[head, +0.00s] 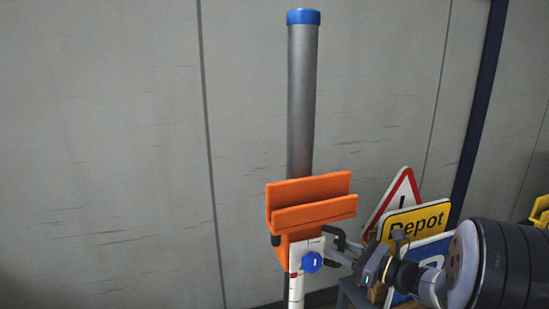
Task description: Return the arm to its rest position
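My gripper (333,244) is at the lower middle of the head view, reaching in from the right. Its two dark fingers are spread with a gap between them, and I see nothing held. The fingertips are close to the right side of an orange bracket (311,200) with a white plate and a blue knob (312,262). I cannot tell whether they touch it. My arm runs from the gripper to the lower right corner.
The bracket sits on a grey post (302,100) with a blue cap. Behind my arm stand a red-edged triangular sign (398,194), a yellow "Depot" sign (422,218) and a blue sign (432,250). A grey wall (100,130) is behind; the left side looks clear.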

